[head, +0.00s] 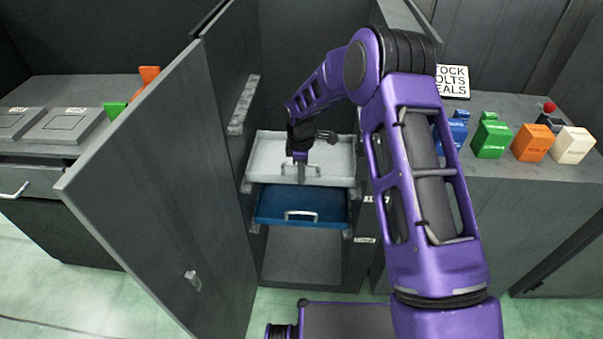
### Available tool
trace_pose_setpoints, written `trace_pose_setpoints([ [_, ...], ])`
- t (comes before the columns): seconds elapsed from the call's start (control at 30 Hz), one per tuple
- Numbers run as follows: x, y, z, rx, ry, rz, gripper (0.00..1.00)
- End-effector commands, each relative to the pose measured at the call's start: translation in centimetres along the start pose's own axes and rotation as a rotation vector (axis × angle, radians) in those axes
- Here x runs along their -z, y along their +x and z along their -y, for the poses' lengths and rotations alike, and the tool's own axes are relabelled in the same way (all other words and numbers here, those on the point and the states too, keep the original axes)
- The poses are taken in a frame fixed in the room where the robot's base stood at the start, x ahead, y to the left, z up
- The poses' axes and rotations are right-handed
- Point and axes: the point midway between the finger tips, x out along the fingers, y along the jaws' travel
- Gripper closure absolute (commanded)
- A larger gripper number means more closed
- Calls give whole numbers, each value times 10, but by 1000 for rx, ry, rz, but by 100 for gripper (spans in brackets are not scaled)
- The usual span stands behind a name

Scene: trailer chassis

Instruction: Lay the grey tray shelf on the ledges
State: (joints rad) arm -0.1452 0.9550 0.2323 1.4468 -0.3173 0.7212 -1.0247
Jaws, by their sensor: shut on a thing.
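The light grey tray shelf (267,152) is inside the open cabinet, level or nearly so, with a handle on its front. My gripper (301,176) reaches in from above and is shut on the tray at its front edge, by the handle; the fingertips are small and the exact grip is hard to see. A ledge on the left wall (246,187) lies close to the tray's left front corner. I cannot tell whether the tray touches it. A higher ledge (243,106) on the left wall is bare. My arm hides much of the right wall.
A blue tray (270,212) with a handle sits just below the grey one. The cabinet door (150,190) stands open at left. Counters flank the cabinet; the right one holds blue, green (490,138), orange (534,143) and white (574,145) containers.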

Motion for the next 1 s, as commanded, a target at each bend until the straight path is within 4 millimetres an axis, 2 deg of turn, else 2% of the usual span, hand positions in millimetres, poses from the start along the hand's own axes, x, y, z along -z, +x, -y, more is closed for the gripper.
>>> trace_pose_setpoints([
  [0.3, 0, -1, -1, -3, 0, -1, 100],
  [0.33, 0, -1, -1, -3, 0, -1, 81],
  [0.5, 0, -1, 0, -2, 0, 0, 50],
  [0.53, 0, -1, 0, -1, 0, 0, 48],
  [0.73, 0, 0, 0, 0, 0, 0, 48],
  [0.9, 0, 1, 1, 2, 0, 1, 18],
  [1.0, 0, 0, 1, 1, 0, 1, 18],
])
